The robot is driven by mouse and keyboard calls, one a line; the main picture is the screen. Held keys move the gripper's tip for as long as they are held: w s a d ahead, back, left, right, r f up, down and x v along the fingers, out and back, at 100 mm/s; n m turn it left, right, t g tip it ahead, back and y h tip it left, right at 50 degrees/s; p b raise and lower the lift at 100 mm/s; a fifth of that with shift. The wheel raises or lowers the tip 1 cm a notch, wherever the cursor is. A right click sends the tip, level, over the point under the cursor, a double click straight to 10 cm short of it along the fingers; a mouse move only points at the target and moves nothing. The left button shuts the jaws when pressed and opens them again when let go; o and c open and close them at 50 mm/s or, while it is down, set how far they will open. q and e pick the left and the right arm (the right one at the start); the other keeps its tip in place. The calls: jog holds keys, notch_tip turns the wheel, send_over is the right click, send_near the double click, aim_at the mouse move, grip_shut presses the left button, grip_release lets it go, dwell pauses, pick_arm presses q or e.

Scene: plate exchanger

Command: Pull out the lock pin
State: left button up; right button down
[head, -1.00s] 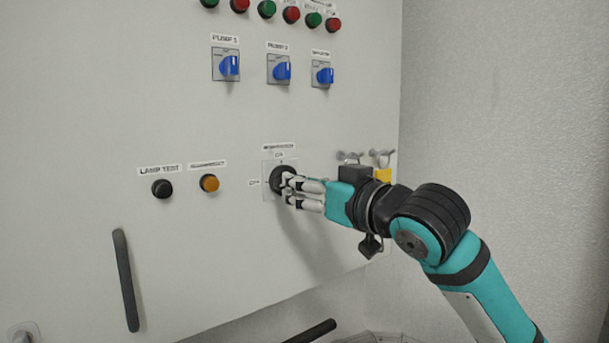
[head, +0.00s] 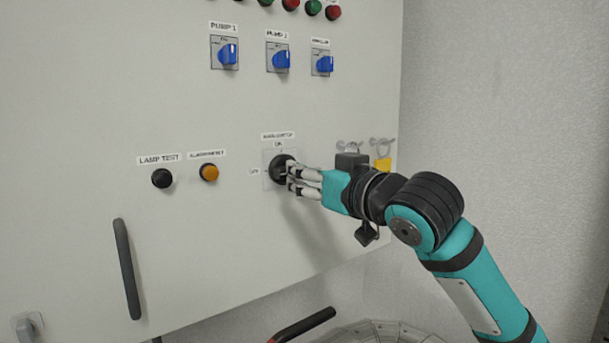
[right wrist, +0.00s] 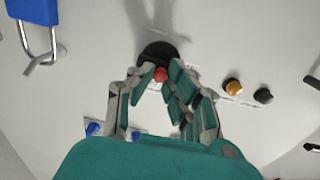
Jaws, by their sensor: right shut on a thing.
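The black round main switch (head: 280,171) sits low on the panel, beside its ON label. In the right wrist view the black switch (right wrist: 155,51) is just beyond the fingertips. A small red knob, which looks like the head of the lock pin (right wrist: 160,74), shows between the fingers in front of the switch. My right gripper (head: 293,179) comes in from the right and is shut on this red pin; it also shows in the right wrist view (right wrist: 156,82). The pin is hidden in the head view, and its shaft cannot be made out. My left gripper is not in view.
A black button (head: 162,178) and an amber button (head: 209,172) are left of the switch. Blue selectors (head: 228,54) are above. A yellow padlock (head: 383,164) hangs on a hook behind my arm; a blue padlock (right wrist: 36,12) shows too. A dark handle (head: 126,268) is lower left.

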jog(key=v, duration=0.2)
jog(key=shift+s+d, duration=0.2)
jog(key=shift+s, duration=0.05)
jog(key=c, duration=1.7)
grip_release()
jog(key=shift+c, duration=0.2)
jog(key=o, duration=0.4)
jog(key=shift+s+d, duration=0.1)
jog(key=shift+s, duration=0.05)
jog(key=shift+s, duration=0.1)
jog(key=v, duration=1.2)
